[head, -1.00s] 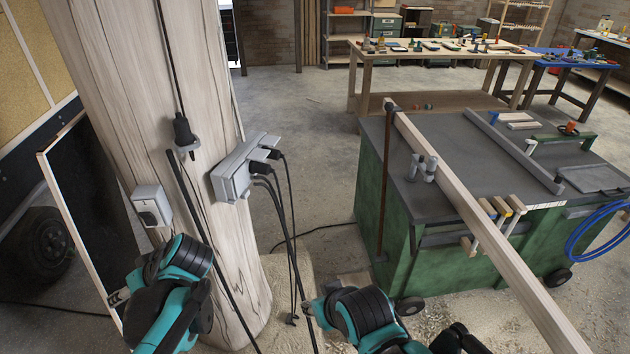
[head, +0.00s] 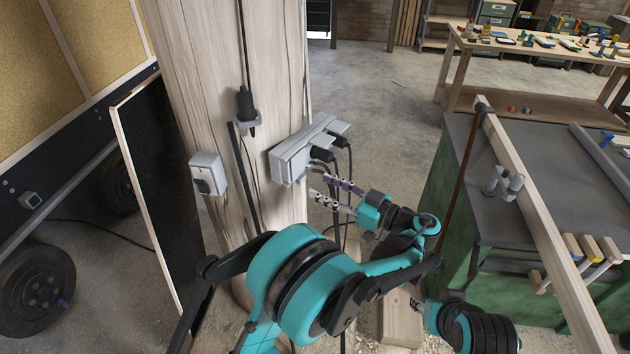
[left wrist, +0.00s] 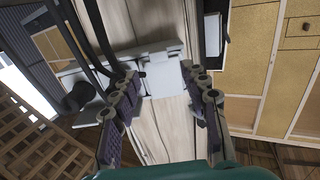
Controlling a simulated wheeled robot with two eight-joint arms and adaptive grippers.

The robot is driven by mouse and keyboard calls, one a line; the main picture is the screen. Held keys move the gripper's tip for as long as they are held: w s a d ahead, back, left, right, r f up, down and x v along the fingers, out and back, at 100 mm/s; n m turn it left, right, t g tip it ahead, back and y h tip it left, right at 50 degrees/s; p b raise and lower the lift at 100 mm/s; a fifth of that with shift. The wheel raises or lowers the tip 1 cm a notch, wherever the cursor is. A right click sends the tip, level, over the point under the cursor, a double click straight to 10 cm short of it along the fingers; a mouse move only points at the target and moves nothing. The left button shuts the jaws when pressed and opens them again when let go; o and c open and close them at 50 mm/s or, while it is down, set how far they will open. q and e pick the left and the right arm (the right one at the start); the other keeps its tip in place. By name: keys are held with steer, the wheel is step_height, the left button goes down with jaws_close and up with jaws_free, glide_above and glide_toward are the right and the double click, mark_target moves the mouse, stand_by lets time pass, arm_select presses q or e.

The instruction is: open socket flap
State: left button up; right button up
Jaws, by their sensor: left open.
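A grey socket box (head: 302,147) is fixed to the wooden post, with black plugs and cables in its right part. Its left end has a pale, flat flap face (head: 285,169), which looks shut. My left gripper (head: 333,190) comes in from the right of the box, fingers spread and empty, just below and to the right of the flap end. In the left wrist view the two fingers (left wrist: 165,103) stand either side of the pale flap face (left wrist: 163,77); contact cannot be told.
A smaller grey switch box (head: 207,174) and a hanging black plug (head: 246,108) are on the wooden post (head: 200,70). Black cables hang below the socket box. A green workbench (head: 470,240) stands to the right. Open floor lies behind.

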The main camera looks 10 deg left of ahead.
mark_target(304, 178)
arm_select(q)
steer(key=x, duration=0.5)
steer(key=shift+b, duration=0.3)
jaws_close()
